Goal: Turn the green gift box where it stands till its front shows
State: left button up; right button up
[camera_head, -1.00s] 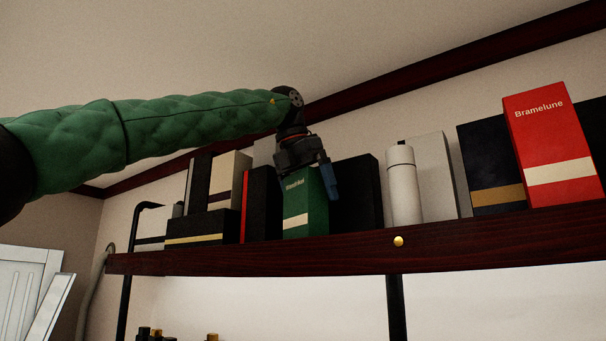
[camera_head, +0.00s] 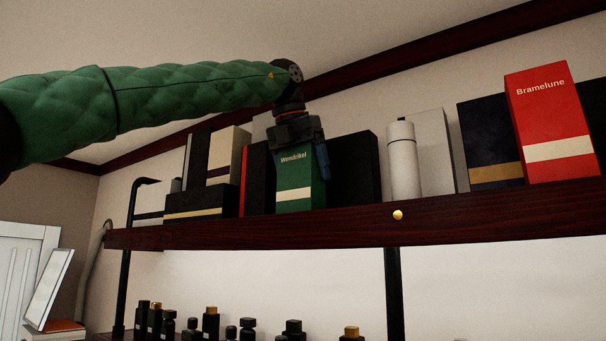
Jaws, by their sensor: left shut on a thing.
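The green gift box (camera_head: 297,188) stands upright on the dark wooden shelf (camera_head: 320,225), near its front edge. Its face with the name "Wendrikel" and a pale band looks toward me almost squarely. My left gripper (camera_head: 300,150) comes down on it from above and is shut on its upper part. One blue-grey finger shows at the box's right side; the other finger is hidden. My right gripper is not in view.
A black box with a red edge (camera_head: 258,180) stands close on the left and a large black box (camera_head: 355,170) close on the right. Farther right are a white cylinder (camera_head: 403,165) and a red box (camera_head: 548,120). Several dark bottles (camera_head: 211,322) stand below.

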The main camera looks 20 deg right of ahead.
pick_arm(q)
jog(key=shift+d+n, duration=0.1)
jog(key=shift+n, duration=0.3)
jog(key=shift+s+d, duration=0.1)
jog(key=shift+d, duration=0.05)
jog(key=shift+a, duration=0.3)
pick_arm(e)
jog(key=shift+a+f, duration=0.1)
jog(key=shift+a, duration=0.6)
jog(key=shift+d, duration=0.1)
pick_arm(q)
jog(key=shift+a+f, duration=0.1)
jog(key=shift+a, duration=0.05)
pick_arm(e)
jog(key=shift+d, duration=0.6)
